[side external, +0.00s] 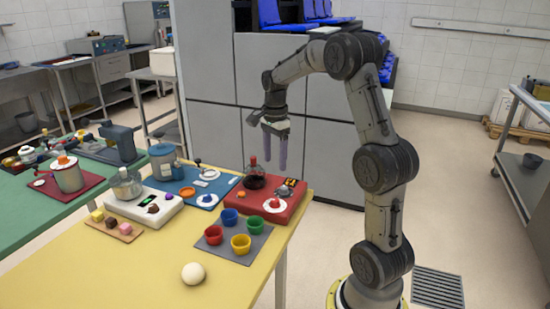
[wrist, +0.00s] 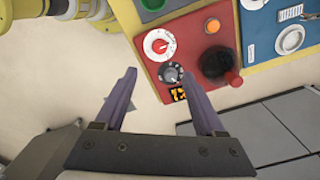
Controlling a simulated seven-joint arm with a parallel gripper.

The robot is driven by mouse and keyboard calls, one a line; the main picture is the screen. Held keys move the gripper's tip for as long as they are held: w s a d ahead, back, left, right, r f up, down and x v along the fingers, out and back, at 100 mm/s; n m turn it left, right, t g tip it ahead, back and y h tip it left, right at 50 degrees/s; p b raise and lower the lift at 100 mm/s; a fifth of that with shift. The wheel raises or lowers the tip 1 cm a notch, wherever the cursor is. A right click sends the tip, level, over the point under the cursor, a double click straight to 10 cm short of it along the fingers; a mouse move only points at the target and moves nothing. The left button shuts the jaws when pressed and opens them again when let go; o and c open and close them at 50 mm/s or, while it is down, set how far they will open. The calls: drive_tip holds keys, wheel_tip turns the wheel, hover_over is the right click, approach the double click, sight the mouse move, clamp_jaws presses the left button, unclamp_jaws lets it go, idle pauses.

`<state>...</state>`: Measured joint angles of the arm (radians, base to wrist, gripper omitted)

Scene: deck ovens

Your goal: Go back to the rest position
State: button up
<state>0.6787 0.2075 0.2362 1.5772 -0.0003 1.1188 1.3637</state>
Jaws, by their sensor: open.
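My gripper (side external: 274,165) hangs from the raised arm, fingers pointing down, above and beyond the far right corner of the yellow table (side external: 150,270). In the wrist view my gripper (wrist: 158,103) shows two purple fingers spread apart with nothing between them. The red station (side external: 286,210) on the table corner carries a dark round flask (side external: 255,181), a white dial with a red knob (side external: 275,204) and a dark knob (wrist: 171,73). In the wrist view the red station (wrist: 190,30) lies ahead of the fingertips. My gripper touches nothing.
Coloured cups, including a blue cup (side external: 230,217), sit on a grey mat (side external: 255,242). A pale ball (side external: 193,273) lies near the table's front. A tall grey cabinet (side external: 210,60) stands behind the gripper. Floor right of the table is clear up to my base.

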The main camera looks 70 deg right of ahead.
drive_tip(key=s+a+r+n+t+h, duration=0.1)
drive_tip(key=s+a+r+n+t, duration=0.1)
drive_tip(key=a+r+n, duration=0.5)
drive_tip(key=s+a+r+n+t, duration=0.15)
drive_tip(key=a+r, duration=0.35)
drive_tip(key=a, duration=0.7)
drive_tip(key=s+a+f+n+t, duration=0.1)
drive_tip(key=s+a+f+n, duration=0.2)
drive_tip(key=s+n, duration=0.3)
drive_tip(key=s+a+f+n+t+y, duration=0.1)
drive_tip(key=s+a+f+n, duration=0.2)
drive_tip(key=s+n, duration=0.3)
drive_tip(key=a+n, duration=0.1)
drive_tip(key=n, duration=0.2)
drive_tip(key=shift+s+f, duration=0.15)
drive_tip(key=shift+s, duration=0.15)
drive_tip(key=shift+a, duration=0.1)
drive_tip(key=shift+c, duration=0.2)
